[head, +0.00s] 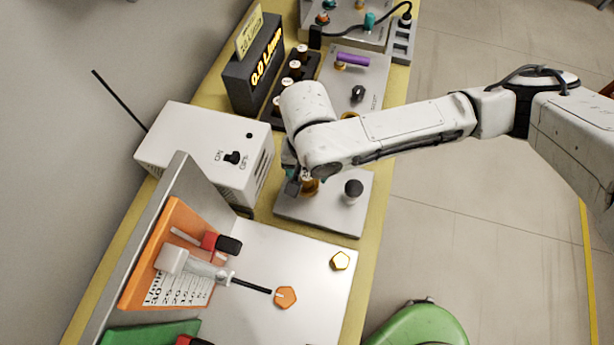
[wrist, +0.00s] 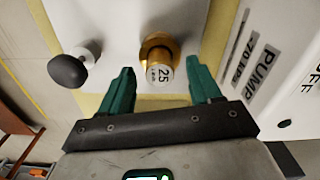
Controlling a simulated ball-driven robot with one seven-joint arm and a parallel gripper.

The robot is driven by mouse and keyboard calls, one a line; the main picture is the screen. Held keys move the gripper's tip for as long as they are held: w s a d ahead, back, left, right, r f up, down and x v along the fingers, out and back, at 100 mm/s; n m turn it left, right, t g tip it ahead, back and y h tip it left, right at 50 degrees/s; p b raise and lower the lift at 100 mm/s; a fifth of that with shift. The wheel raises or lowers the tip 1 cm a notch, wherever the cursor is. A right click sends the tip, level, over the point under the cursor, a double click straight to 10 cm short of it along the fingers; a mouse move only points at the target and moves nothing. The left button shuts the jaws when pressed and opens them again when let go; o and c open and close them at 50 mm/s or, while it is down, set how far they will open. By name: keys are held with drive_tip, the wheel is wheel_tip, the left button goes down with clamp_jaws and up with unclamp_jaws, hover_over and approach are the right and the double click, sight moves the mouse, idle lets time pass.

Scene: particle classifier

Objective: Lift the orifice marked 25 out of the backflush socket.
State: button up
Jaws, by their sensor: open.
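The orifice marked 25 (wrist: 163,74) shows in the wrist view as a white-faced cap in a brass fitting. The brass socket (wrist: 158,50) surrounds its far end on the grey plate. In the head view a brass part (head: 310,187) shows under my gripper, mostly hidden by the arm. My gripper (wrist: 162,88) is open, with one teal finger on each side of the orifice and gaps between. In the head view my gripper (head: 297,180) is over the grey plate, largely hidden by my wrist.
A black knob (wrist: 68,70) stands left of the orifice; it also shows in the head view (head: 353,190). The white pump box (head: 205,150) stands to the left. A grey panel (head: 180,200) with an orange board is nearer.

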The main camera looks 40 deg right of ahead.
wheel_tip(320, 180, down, 2)
clamp_jaws()
idle(0.7)
